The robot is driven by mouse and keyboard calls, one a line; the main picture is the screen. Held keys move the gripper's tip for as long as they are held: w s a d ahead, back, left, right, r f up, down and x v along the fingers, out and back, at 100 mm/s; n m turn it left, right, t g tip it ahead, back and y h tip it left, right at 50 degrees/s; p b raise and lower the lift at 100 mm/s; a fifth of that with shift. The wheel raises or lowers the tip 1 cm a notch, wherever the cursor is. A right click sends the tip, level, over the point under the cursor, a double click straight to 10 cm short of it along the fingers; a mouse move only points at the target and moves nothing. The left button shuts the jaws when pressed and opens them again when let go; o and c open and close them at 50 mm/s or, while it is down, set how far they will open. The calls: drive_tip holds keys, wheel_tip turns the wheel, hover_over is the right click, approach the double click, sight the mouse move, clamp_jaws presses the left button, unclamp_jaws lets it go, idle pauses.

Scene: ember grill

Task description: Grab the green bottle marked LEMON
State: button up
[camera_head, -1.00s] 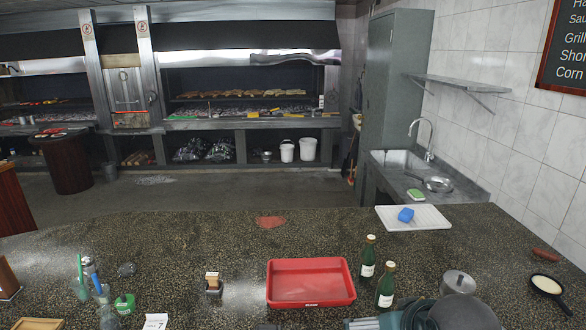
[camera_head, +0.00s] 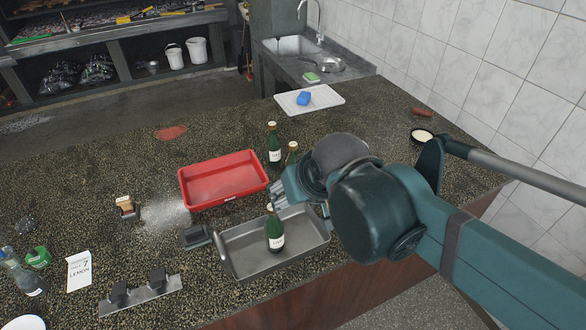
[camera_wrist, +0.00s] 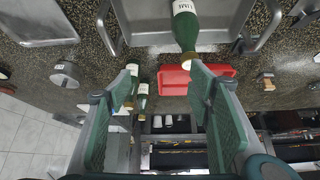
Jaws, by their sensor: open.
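Three green bottles with white labels stand on the counter side. One bottle (camera_head: 275,236) is upright in a grey metal tray (camera_head: 318,243); in the wrist view this bottle (camera_wrist: 186,28) has a label that seems to read LIME. A second bottle (camera_head: 274,146) stands right of the red tray, and a third bottle (camera_head: 292,152) is close by, partly hidden by my gripper. Their labels are too small to read. Both also show in the wrist view (camera_wrist: 131,72) (camera_wrist: 142,98), near the left finger. My gripper (camera_head: 284,196) is open and empty above the counter, between the metal tray and the two bottles.
A red tray (camera_head: 187,199) lies left of the bottles. A card (camera_head: 79,271) reads LEMON with a 7. A white board with a blue sponge (camera_head: 303,98), a small pan (camera_head: 422,136) and a sausage-like item (camera_head: 421,112) lie farther back.

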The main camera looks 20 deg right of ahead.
drive_tip(key=w+d+f+m+g+h+p, duration=0.1)
drive_tip(key=w+d+m+g+p, duration=0.2)
drive_tip(key=w, duration=0.9)
drive_tip(key=m+h+p, duration=0.2)
drive_tip(key=m+p, duration=0.1)
drive_tip(key=m, duration=0.2)
approach(291, 162)
drive_tip(key=shift+g, duration=0.3)
drive_tip(key=shift+w+x, duration=0.2)
drive_tip(key=shift+x, duration=3.05)
drive_tip(key=shift+x, duration=1.2)
drive_tip(key=shift+w+f, duration=0.1)
drive_tip(key=shift+x, duration=2.5)
drive_tip(key=shift+w+d, duration=0.1)
drive_tip(key=shift+d, duration=0.05)
